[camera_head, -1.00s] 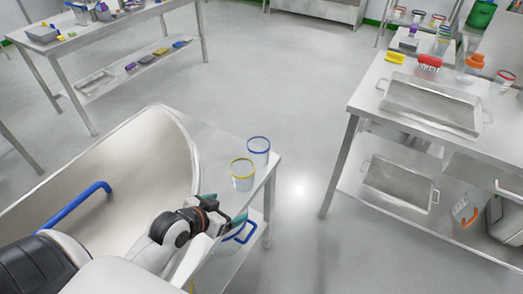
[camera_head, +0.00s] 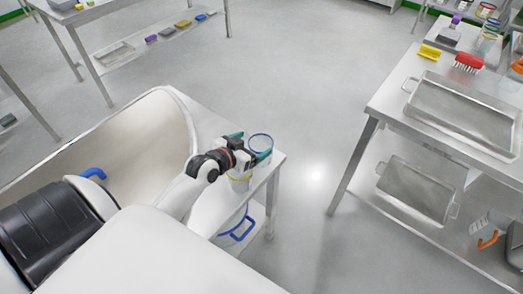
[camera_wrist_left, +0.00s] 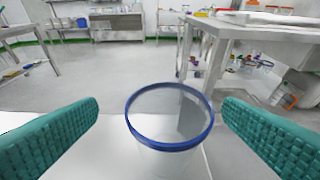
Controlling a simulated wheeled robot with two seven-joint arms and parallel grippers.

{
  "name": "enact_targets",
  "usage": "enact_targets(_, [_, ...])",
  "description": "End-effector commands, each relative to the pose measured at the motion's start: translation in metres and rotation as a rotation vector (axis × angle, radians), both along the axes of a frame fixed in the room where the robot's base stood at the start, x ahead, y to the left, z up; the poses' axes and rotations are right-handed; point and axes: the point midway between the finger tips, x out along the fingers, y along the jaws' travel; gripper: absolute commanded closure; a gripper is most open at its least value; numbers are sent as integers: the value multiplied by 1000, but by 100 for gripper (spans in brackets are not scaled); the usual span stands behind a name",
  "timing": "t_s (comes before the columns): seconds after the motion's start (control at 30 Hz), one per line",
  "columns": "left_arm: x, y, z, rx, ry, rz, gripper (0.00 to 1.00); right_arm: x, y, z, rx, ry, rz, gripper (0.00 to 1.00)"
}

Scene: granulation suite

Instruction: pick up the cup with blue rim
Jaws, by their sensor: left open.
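The clear cup with the blue rim (camera_head: 261,143) stands on the small steel table (camera_head: 272,167) beside the sink tub. In the left wrist view the cup (camera_wrist_left: 170,117) is upright in the middle, its rim between the two green fingers. My left gripper (camera_head: 248,144) is open, with one finger on each side of the cup, and gaps show between fingers and rim. My right gripper is not in view.
The steel sink tub (camera_head: 140,125) lies to the left of the cups. A steel bench (camera_head: 395,110) with a tray (camera_head: 460,112), a red brush (camera_head: 469,63) and a yellow brush (camera_head: 430,52) stands at right. Open grey floor lies between.

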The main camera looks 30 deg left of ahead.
Motion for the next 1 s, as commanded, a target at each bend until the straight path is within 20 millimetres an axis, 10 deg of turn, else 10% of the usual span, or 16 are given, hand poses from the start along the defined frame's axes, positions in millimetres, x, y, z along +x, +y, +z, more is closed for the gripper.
enact_targets(0.77, [52,-12,-27,1,1,0,10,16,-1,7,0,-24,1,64])
enact_targets(1.0, [52,-12,-26,1,1,0,48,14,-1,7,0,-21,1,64])
